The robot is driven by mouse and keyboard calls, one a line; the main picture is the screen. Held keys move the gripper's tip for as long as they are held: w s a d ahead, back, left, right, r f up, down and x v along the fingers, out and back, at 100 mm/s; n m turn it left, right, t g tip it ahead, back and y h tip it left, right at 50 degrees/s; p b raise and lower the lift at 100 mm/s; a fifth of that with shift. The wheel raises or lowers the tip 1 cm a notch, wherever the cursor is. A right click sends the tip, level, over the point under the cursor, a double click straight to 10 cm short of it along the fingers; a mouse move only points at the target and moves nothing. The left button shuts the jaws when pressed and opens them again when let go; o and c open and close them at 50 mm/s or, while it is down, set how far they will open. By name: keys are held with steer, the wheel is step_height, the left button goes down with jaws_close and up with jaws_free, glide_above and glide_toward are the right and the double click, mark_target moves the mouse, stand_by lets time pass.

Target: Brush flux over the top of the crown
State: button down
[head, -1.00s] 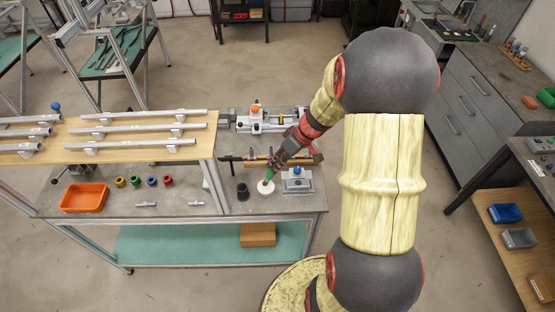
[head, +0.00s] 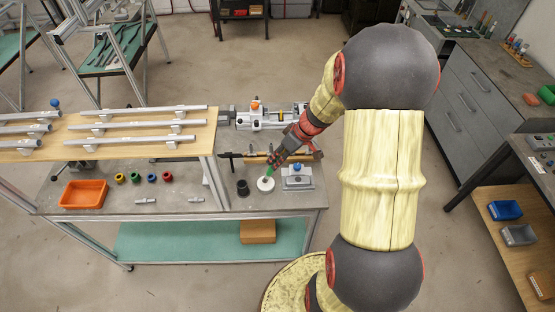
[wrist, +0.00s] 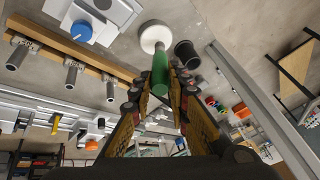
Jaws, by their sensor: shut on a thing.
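My gripper (head: 274,160) is shut on a green-handled brush (wrist: 160,74), which points down at a round white pot (head: 265,184) on the grey bench. In the wrist view the brush reaches to the white pot (wrist: 155,37); its tip is hidden, so I cannot tell whether it touches. A small block fixture with a blue knob (head: 297,169) stands just right of the pot. I cannot tell for certain which part is the crown.
A dark cup (head: 242,188) stands close left of the pot. An orange tray (head: 84,194) and several coloured rings lie further left. A clamp jig with an orange knob (head: 255,105) is at the back. A raised wooden shelf (head: 60,144) carries tubes on the left.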

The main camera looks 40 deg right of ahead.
steer(key=shift+f+b, duration=0.5)
steer(key=shift+b, duration=0.05)
stand_by(0.5)
steer(key=shift+s+f+b, duration=0.1)
steer(key=shift+f+b, duration=0.05)
steer(key=shift+b, duration=0.35)
stand_by(2.1)
steer(key=shift+r+p, duration=1.4)
steer(key=shift+r, duration=2.25)
